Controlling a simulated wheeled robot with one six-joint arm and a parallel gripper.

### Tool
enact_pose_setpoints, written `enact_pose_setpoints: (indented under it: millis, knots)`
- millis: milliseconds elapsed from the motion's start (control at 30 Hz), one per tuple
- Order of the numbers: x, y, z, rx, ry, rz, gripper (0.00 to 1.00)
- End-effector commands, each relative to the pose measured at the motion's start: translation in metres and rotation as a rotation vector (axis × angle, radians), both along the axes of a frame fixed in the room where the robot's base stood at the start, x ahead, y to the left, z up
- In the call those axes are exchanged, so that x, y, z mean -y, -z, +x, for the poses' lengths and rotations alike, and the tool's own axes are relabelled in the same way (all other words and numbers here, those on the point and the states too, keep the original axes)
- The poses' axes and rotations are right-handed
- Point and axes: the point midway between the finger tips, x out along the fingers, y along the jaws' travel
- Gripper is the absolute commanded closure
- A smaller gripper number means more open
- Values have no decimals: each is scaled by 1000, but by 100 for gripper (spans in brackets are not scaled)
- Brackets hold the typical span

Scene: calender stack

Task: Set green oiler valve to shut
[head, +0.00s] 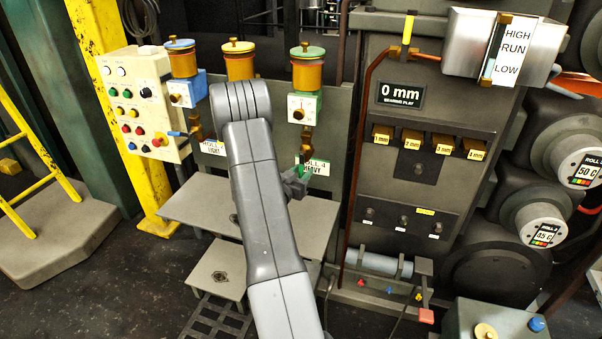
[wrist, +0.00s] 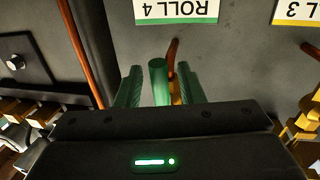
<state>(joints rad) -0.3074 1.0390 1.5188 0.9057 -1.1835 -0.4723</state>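The green oiler (head: 306,68) is an amber cup with a green-rimmed lid, above a white-and-green dial block (head: 303,107). A brass fitting (head: 307,140) hangs below it, near the "ROLL 4 HEAVY" label (head: 313,167). The green valve handle (head: 303,177) is mostly hidden by my gripper (head: 294,184) in the head view. In the wrist view the handle (wrist: 158,80) is a green rod between the two fingers of my gripper (wrist: 160,90), with a narrow gap on each side. The fingers look open around it, not clamped. I cannot tell the valve's setting.
Blue (head: 182,58) and yellow (head: 238,60) oilers stand to the left. A "ROLL 3" label (wrist: 298,10) and brass fittings (wrist: 303,122) show right in the wrist view. A copper pipe (head: 362,150) runs down to the right. A grey shelf (head: 195,208) lies below.

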Motion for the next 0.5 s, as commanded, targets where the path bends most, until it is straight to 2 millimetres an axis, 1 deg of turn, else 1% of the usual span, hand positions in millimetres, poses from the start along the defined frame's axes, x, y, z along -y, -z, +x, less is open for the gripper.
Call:
enact_pose_setpoints:
  millis: [67,167,200,233,267,500]
  knots:
    - [0,0,0,0,0,0,65]
    - [0,0,0,0,0,0,83]
    - [0,0,0,0,0,0,91]
    - [0,0,0,0,0,0,96]
    - [0,0,0,0,0,0,100]
    - [-1,0,0,2,0,3,100]
